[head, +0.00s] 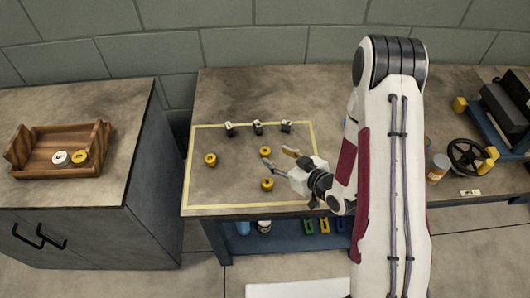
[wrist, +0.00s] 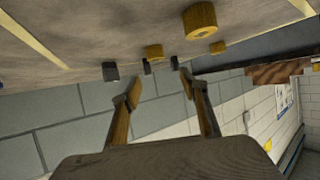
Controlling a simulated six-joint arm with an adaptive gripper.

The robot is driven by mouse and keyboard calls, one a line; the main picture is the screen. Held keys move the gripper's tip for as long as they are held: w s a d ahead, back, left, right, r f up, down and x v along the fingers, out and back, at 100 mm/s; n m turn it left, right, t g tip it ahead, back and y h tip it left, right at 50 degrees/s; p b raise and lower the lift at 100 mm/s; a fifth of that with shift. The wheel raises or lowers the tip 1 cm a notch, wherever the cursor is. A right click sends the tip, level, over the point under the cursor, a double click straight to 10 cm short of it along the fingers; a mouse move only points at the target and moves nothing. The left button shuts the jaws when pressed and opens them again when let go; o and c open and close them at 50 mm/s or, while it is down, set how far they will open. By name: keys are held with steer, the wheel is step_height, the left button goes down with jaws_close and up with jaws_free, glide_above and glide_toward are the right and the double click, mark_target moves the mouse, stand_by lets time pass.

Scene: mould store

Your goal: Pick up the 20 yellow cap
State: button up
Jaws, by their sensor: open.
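Three yellow caps lie on the table inside a yellow outline in the head view: a left one (head: 210,159), a middle one (head: 265,151) and a near one (head: 267,184). Their markings are too small to read, so I cannot tell which is the 20. The tilted wrist view shows a large close yellow cap (wrist: 200,22) and two smaller ones (wrist: 154,51) (wrist: 217,47). My gripper (head: 284,162) is open and empty, just right of the middle and near caps. Its spread fingers (wrist: 160,89) show in the wrist view with nothing between them.
Three small dark-and-white blocks (head: 257,128) stand in a row behind the caps. A wooden tray (head: 32,170) with a white cap (head: 60,158) and a yellow cap (head: 80,157) sits on the left cabinet. A handwheel (head: 467,157) and machine parts stand at right.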

mark_target(265, 151)
steer(key=shift+x, duration=1.3)
steer(key=shift+f, duration=0.1)
steer(key=shift+w+f, duration=0.1)
steer(key=shift+w+a+f, duration=0.25)
steer(key=shift+w+f, duration=0.35)
steer(key=shift+w+a+f, duration=0.3)
steer(key=shift+w+f, duration=0.35)
steer(key=shift+w+a+f, duration=0.3)
steer(key=shift+w+a, duration=0.05)
steer(key=shift+w, duration=0.2)
steer(key=c, duration=0.9)
